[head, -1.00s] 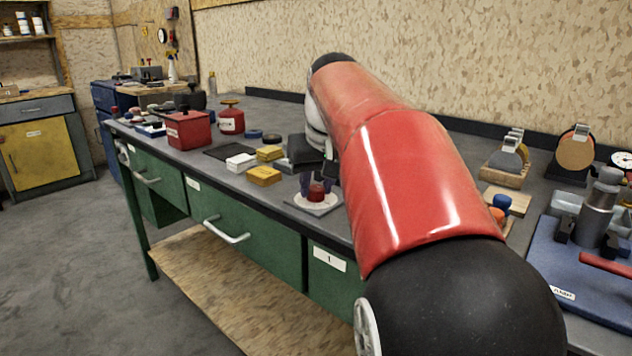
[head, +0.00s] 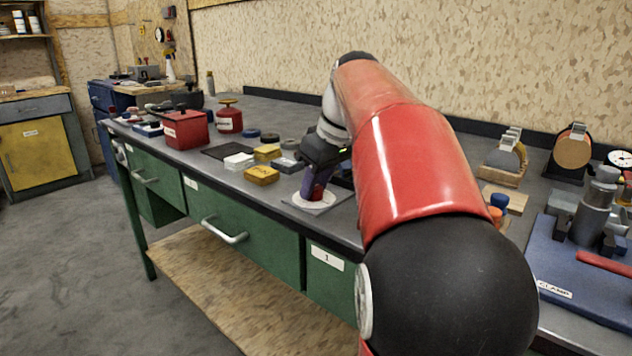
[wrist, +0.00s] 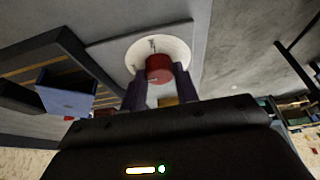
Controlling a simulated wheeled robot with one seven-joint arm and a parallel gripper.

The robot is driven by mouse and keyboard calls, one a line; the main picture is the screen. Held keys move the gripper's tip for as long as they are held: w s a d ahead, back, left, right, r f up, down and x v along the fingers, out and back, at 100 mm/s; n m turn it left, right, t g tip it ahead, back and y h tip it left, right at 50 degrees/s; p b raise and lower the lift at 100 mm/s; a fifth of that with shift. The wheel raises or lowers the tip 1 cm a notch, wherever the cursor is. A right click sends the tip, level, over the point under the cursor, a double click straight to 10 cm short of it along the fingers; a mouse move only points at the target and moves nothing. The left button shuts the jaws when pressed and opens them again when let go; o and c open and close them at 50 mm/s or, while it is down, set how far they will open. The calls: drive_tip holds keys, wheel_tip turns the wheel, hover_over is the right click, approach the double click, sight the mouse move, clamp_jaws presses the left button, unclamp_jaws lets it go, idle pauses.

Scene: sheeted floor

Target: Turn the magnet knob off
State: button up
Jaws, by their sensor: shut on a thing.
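The red magnet knob (wrist: 159,68) sits on a round white dial (wrist: 178,47) on a grey plate (wrist: 108,52) in the wrist view. A dark pointer mark shows on the dial beyond the knob. My gripper (wrist: 159,82) has its two dark fingers on either side of the knob and is shut on it. In the head view my gripper (head: 316,190) reaches down tilted onto the white dial (head: 325,201) near the bench's front edge.
Yellow boxes (head: 262,175), a white box (head: 239,161) and a red box (head: 186,130) stand on the bench left of the dial. A blue clamp base (head: 560,270) is at the right. My arm hides part of the bench.

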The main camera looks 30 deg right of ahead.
idle(0.3)
drive_tip(key=o, duration=1)
drive_tip(key=shift+r, duration=0.1)
drive_tip(key=v, duration=0.7)
drive_tip(key=shift+s+r, duration=0.15)
drive_tip(key=shift+r, duration=0.1)
